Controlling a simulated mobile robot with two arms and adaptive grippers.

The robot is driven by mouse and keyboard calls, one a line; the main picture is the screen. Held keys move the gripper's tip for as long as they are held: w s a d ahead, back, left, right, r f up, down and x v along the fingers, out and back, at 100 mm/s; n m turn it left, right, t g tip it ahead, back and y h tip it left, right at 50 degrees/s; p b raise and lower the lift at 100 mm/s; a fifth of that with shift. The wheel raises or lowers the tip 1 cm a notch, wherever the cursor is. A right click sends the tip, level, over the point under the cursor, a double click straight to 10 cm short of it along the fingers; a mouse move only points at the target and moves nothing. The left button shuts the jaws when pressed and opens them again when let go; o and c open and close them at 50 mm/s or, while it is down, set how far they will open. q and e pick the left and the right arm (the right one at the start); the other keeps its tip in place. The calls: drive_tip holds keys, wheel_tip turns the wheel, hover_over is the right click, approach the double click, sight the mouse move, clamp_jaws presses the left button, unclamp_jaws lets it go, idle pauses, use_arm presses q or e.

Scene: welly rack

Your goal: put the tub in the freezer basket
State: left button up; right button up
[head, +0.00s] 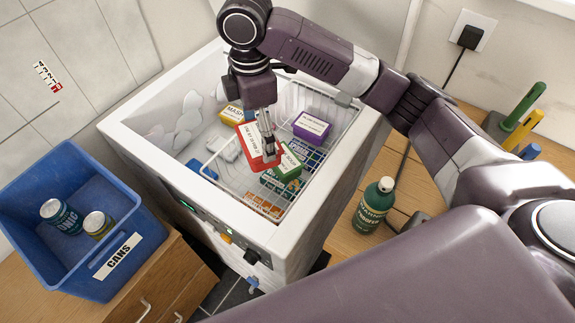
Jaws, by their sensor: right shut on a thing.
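My right gripper (267,147) reaches down into the open chest freezer (343,168) and is shut on a red tub (247,137) with a white, lettered lid. The tub is tilted and shows over the left part of the white wire freezer basket (327,97). I cannot tell whether it touches the basket or things below. The gripper fingers hide part of its lid. My left gripper is not in view.
A purple tub (312,126), a green tub (289,167) and flat packets (264,203) are in the basket area. A yellow tub (231,114) lies in the frosty left part. A blue cans crate (42,157) stands left; a green bottle (373,207) stands right.

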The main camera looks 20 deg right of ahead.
drive_tip(key=shift+w+a+f+n, duration=0.2)
drive_tip(key=shift+w+a+n, duration=0.15)
drive_tip(key=shift+n, duration=0.45)
drive_tip(key=shift+a+f, duration=0.1)
drive_tip(key=shift+f, duration=0.2)
approach(263, 194)
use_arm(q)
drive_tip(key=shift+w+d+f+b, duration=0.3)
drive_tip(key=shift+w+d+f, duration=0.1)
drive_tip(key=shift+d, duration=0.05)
use_arm(e)
drive_tip(key=shift+a+f, duration=0.15)
drive_tip(key=shift+f, duration=1.2)
drive_tip(key=shift+f, duration=0.1)
drive_tip(key=o, duration=1.5)
drive_tip(key=shift+o, duration=0.2)
wheel_tip(263, 194, up, 12)
